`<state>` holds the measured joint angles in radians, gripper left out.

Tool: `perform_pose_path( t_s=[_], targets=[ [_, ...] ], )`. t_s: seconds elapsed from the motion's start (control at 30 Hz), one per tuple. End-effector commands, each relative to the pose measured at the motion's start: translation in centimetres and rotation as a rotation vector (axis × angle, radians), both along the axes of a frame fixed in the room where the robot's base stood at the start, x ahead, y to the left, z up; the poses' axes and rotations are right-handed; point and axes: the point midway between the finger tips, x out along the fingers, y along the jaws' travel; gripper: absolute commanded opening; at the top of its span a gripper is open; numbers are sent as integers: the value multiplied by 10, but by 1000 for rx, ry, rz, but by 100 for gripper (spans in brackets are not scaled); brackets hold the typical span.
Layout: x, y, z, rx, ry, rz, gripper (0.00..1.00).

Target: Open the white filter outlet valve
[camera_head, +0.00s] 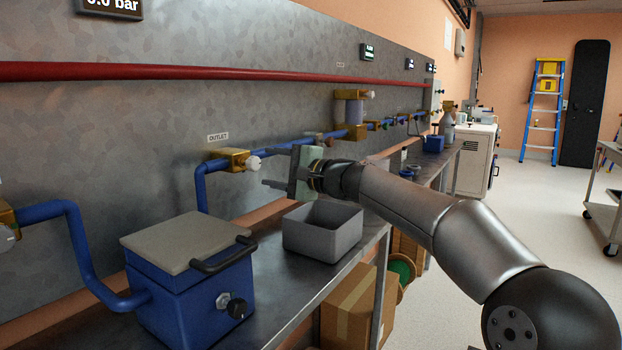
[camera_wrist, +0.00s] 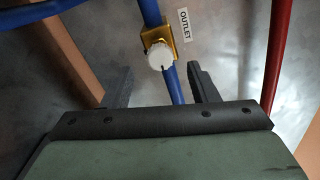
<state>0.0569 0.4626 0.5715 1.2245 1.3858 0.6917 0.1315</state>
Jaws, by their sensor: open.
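The white filter outlet valve knob (camera_head: 253,163) sits on a brass valve body (camera_head: 232,157) on the blue pipe, below the "OUTLET" label (camera_head: 218,137). In the wrist view the white knob (camera_wrist: 160,55) lies ahead of my gripper, between the lines of its two fingers, with a small dark mark on its rim. My gripper (camera_head: 270,167) points toward the wall and the valve. Its two dark fingers (camera_wrist: 158,78) are spread apart with nothing between them but the view of the pipe. The knob appears clear of both fingers.
A grey open bin (camera_head: 322,248) stands on the bench below my gripper. A blue box with a grey lid (camera_head: 188,270) and black handle stands at the left. A red pipe (camera_head: 200,72) runs along the wall above. The filter (camera_head: 350,112) is to the right.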

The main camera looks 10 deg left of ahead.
Motion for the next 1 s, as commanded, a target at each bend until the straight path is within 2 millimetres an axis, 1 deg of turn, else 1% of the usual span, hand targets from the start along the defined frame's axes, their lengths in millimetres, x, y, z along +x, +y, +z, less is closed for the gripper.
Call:
perform_pose_path(
  t_s=[0.03,0.2,0.3,0.43,0.5,0.63,1.0],
  targets=[
    [-5,-15,-1,-1,-1,-5,54],
    [-21,-52,0,-2,-1,-5,54],
    [-30,-71,0,-2,-1,-4,54],
    [-38,-90,0,-2,-1,-2,54],
    [-40,-96,0,-1,-1,-1,54],
    [-44,-102,0,0,-1,1,54],
    [-46,-102,1,-17,0,3,54]
  ],
)
